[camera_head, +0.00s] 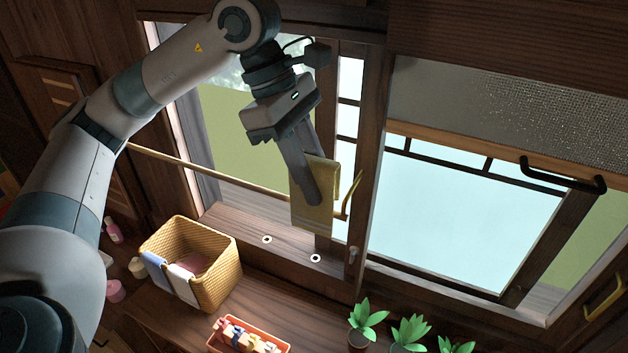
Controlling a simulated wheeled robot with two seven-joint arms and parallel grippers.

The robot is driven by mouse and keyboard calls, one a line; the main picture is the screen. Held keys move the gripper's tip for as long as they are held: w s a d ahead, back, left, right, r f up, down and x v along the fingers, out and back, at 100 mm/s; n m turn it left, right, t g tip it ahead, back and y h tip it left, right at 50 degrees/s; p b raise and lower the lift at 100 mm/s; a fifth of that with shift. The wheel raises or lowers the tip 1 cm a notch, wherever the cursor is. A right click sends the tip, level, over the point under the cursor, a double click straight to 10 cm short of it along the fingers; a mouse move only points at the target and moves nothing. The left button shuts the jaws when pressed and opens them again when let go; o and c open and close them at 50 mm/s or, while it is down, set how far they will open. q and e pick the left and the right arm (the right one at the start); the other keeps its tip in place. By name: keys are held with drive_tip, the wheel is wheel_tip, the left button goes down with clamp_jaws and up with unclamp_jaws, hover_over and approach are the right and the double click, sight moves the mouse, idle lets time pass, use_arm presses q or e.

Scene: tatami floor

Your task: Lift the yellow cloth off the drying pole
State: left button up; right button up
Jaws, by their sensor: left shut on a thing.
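The yellow cloth (326,215) is an olive-yellow piece hanging in front of the window at the middle of the head view. My left gripper (312,190) comes down from above and is shut on the cloth, its finger covering part of it. The drying pole (215,170) is a thin tan rod running from the left frame towards the cloth, with a yellow hook-like bracket (350,195) at its right end. The cloth overlaps the pole's right end; I cannot tell whether they touch. My right gripper is not in view.
A yellow woven basket (222,275) holding cloths stands on the wooden counter below. An orange tray (217,345) with small items and several potted plants (410,332) stand at the front. A window frame post (372,150) rises close right of the cloth.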

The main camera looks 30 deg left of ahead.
use_arm(q)
drive_tip(key=shift+r, duration=0.3)
drive_tip(key=shift+s, duration=0.1)
drive_tip(key=s+d+b, duration=0.1)
drive_tip(key=s+d, duration=0.4)
drive_tip(key=s, duration=0.5)
drive_tip(key=shift+s+d+b, duration=0.15)
drive_tip(key=shift+s+b, duration=0.2)
drive_tip(key=shift+b, duration=0.05)
idle(0.5)
idle(0.4)
